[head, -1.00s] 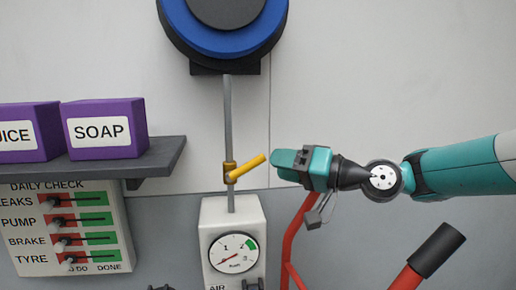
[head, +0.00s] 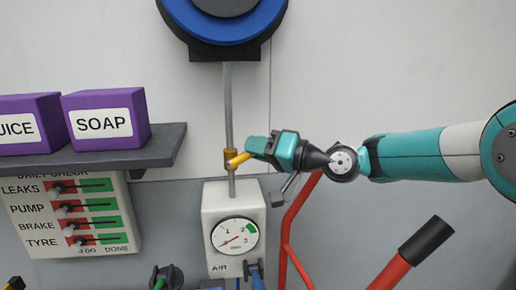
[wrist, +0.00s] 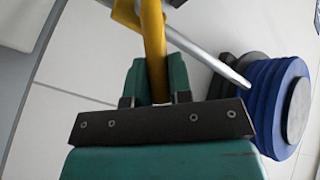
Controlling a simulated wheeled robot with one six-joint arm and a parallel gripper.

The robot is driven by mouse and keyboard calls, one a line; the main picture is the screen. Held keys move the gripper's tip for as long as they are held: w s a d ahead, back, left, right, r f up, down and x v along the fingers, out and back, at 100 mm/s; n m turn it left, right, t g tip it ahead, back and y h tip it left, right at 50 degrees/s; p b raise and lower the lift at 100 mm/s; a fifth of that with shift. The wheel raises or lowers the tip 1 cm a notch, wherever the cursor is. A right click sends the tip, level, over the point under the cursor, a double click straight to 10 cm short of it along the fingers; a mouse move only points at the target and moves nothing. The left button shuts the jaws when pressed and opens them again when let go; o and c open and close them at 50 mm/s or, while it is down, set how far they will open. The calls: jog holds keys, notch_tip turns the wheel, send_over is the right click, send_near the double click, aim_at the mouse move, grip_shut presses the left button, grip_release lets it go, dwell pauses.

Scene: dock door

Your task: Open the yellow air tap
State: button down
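The yellow air tap (head: 239,160) is a short lever on a brass-coloured fitting on the grey vertical pipe. The lever points right and slightly up. My gripper (head: 256,147) comes from the right and covers the lever's outer end. In the wrist view the yellow lever (wrist: 154,55) runs between the two teal fingers (wrist: 157,82), which are closed in on both its sides. Below the tap, the white AIR box (head: 215,205) carries a round gauge (head: 236,237) with its needle pointing down-left.
A grey shelf (head: 150,155) with purple JUICE and SOAP boxes (head: 106,121) stands left, above a check board (head: 28,235). A blue hose reel (head: 215,40) is mounted above the pipe. Red bars (head: 290,235) rise right of the AIR box. The upper right wall is clear.

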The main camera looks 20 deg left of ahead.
jog(key=shift+r, duration=0.15)
jog(key=shift+s+a+r+n+h+p, duration=0.25)
jog(key=shift+r+n+h, duration=0.25)
jog(key=shift+h, duration=0.3)
jog(key=shift+s+a+r+n+h+p, duration=0.1)
jog(key=shift+a+r+n+h, duration=0.35)
jog(key=shift+h, duration=0.35)
jog(key=shift+s+a+r+n+t+h, duration=0.2)
jog(key=shift+s+a+n+t+h, duration=0.15)
jog(key=shift+n+h, duration=0.35)
jog(key=shift+w, duration=0.1)
jog(key=c, duration=1)
grip_release()
jog(key=shift+c, duration=0.2)
jog(key=b+v, duration=0.6)
jog(key=v, duration=1.1)
jog(key=shift+r, duration=0.3)
jog(key=shift+d, duration=0.15)
